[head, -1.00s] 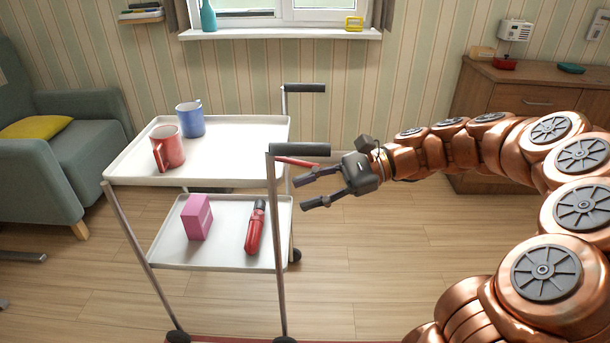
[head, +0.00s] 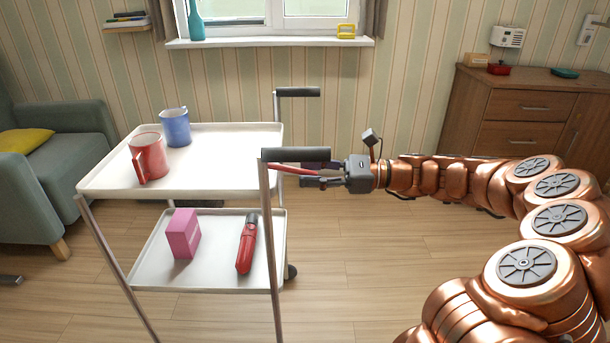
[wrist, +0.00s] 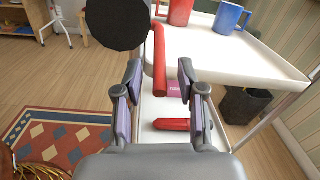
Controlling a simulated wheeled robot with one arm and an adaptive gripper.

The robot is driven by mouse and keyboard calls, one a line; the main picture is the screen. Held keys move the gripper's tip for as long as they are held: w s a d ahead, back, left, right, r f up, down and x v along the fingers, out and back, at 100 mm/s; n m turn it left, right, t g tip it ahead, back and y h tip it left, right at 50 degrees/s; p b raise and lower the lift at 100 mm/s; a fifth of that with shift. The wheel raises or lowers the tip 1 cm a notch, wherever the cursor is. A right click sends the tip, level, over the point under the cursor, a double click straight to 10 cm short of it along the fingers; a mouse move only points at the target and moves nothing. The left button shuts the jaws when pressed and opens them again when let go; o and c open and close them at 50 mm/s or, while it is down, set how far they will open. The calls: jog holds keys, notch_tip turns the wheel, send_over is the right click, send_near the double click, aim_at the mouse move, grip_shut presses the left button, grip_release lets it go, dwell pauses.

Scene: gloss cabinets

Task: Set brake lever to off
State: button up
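The brake lever is a slim red bar (head: 288,168) beside the near black push handle (head: 296,154) of a white two-shelf trolley (head: 215,180). In the wrist view the red lever (wrist: 159,58) points toward me, and its free end lies between my fingers. My gripper (head: 312,174) is at the lever's end, just below the handle. In the wrist view my gripper (wrist: 160,80) is open, with a gap on both sides of the lever. Part of the lever is hidden behind the handle in the head view.
The top shelf holds a red mug (head: 149,160) and a blue mug (head: 175,127). The lower shelf holds a pink box (head: 183,235) and a red bottle-like item (head: 247,245). A wooden cabinet (head: 525,125) stands at the back right. Floor between is clear.

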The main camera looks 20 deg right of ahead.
jog(key=shift+w+a, duration=0.25)
jog(key=shift+a, duration=0.45)
jog(key=shift+c, duration=0.3)
grip_shut()
